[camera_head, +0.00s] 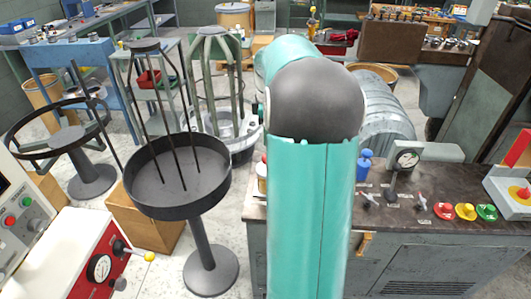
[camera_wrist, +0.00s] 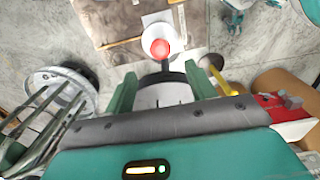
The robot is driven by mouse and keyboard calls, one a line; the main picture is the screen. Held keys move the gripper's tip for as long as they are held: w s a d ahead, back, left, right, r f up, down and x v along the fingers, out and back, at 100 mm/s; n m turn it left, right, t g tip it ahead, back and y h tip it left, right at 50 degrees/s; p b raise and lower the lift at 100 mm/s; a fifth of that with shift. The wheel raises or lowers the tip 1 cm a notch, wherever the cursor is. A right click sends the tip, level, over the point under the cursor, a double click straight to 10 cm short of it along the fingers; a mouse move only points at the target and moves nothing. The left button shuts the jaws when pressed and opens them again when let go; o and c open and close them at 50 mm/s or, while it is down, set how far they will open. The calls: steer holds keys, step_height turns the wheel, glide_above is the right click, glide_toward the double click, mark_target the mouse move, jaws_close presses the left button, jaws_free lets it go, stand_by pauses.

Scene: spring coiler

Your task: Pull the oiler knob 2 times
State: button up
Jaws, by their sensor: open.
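A white round body with a red knob (camera_wrist: 160,48) on top shows in the wrist view, at the corner of a dark bench top; it looks like the oiler. In the head view a white container with a red top (camera_head: 262,173) stands at the bench's left edge, partly hidden by my arm; it seems to be the same thing. My gripper (camera_wrist: 160,72) is open, its two green fingers spread apart with the red knob beyond the tips, roughly in line with the gap. The knob appears untouched. In the head view my gripper is hidden behind my arm.
The control bench (camera_head: 440,235) at right carries a gauge (camera_head: 407,158), a blue-topped item (camera_head: 365,158) and several buttons. A black round tray stand (camera_head: 178,185) is to the left. A red and white panel (camera_head: 95,262) with levers is at front left. Floor shows between them.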

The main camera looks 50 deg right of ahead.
step_height(320, 180, down, 9)
steer(key=shift+w+r, duration=0.1)
stand_by(0.3)
